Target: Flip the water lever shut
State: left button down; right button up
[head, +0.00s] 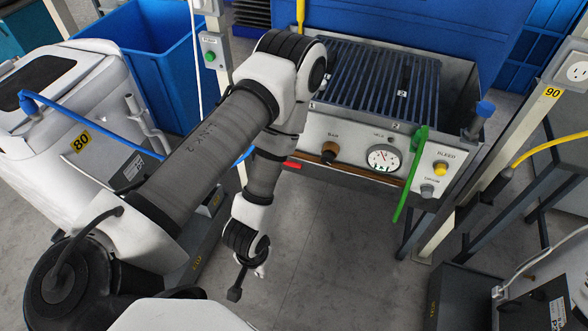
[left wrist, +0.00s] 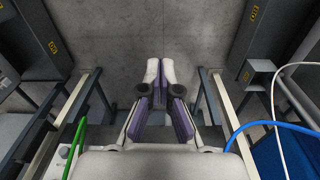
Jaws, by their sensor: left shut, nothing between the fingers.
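A long green lever (head: 411,175) is on the right part of the grey panel (head: 345,133), hanging down past its lower edge. A green bar, seemingly the same lever, shows at the lower left of the left wrist view (left wrist: 76,138). A blue-topped handle (head: 485,108) stands at the panel's right end. A small red piece (head: 291,164) and a blue piece (head: 244,156) show beside my left arm, partly hidden. No readable label marks a water lever. My left gripper (head: 263,270) points down over bare floor, left of and apart from the green lever; its empty fingers are shut in the left wrist view (left wrist: 160,66).
A post (head: 450,220) stands at right. A white machine (head: 85,125) is at left. Floor (head: 320,250) below is clear.

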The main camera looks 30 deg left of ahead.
pick_arm(q)
jog(key=w+a+f+n+t+b, duration=0.2)
jog(key=w+f+n+t+b, duration=0.2)
jog(key=w+f+n+b, duration=0.35)
jog(key=w+a+f+n+t+b, duration=0.25)
jog(key=w+f+n+b, duration=0.25)
jog(key=w+n+b, duration=0.5)
jog(key=w+a+r+n+t+y+b, duration=0.1)
jog(key=w+a+n+t+y+b, duration=0.1)
jog(key=n+b, duration=0.6)
jog(key=w+a+n+t+y+b, duration=0.2)
jog(key=w+a+n+t+b, duration=0.3)
jog(key=n+b, duration=0.4)
jog(key=shift+w+r+n+t, duration=0.35)
jog(key=shift+w+n+t, duration=0.4)
jog(key=shift+n, duration=0.4)
jog(key=shift+a, duration=0.15)
